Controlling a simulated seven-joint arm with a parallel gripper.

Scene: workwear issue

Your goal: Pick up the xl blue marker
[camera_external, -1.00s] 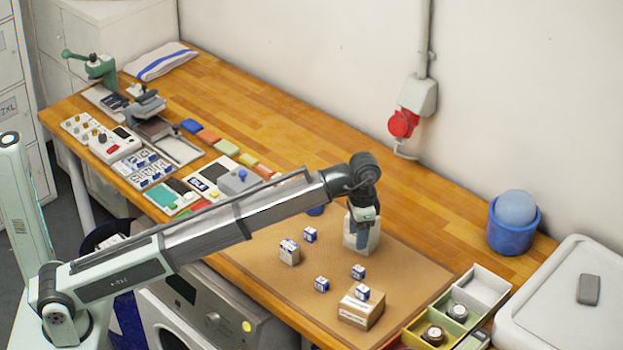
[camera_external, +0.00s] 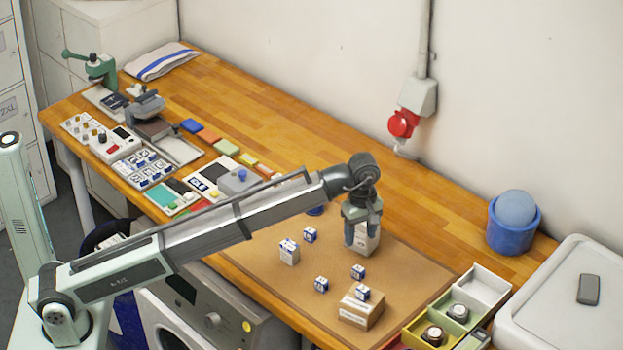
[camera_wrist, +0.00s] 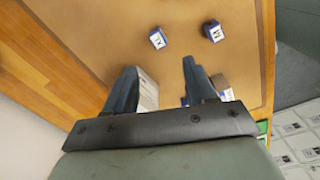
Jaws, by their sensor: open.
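Several small blue-and-white cube markers are in view. In the wrist view, one marker (camera_wrist: 157,38), whose label seems to read XL, lies ahead of the fingertips on the brown mat (camera_wrist: 110,30). Another marker (camera_wrist: 213,31) lies to its right, its letter unclear. My gripper (camera_wrist: 159,66) is open and empty, apart from both. In the external view, my gripper (camera_external: 362,239) hangs over the mat at a white box (camera_external: 367,243), partly hidden behind the fingers. Markers there lie at the mat's middle (camera_external: 358,272), front (camera_external: 322,284) and left (camera_external: 310,235); their letters are unreadable.
Another white box (camera_external: 289,257) carries blue print. A divided tray (camera_external: 486,284) and white bin (camera_external: 545,300) stand at right. A blue bucket (camera_external: 514,238) is near the wall. The mat's right part is clear.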

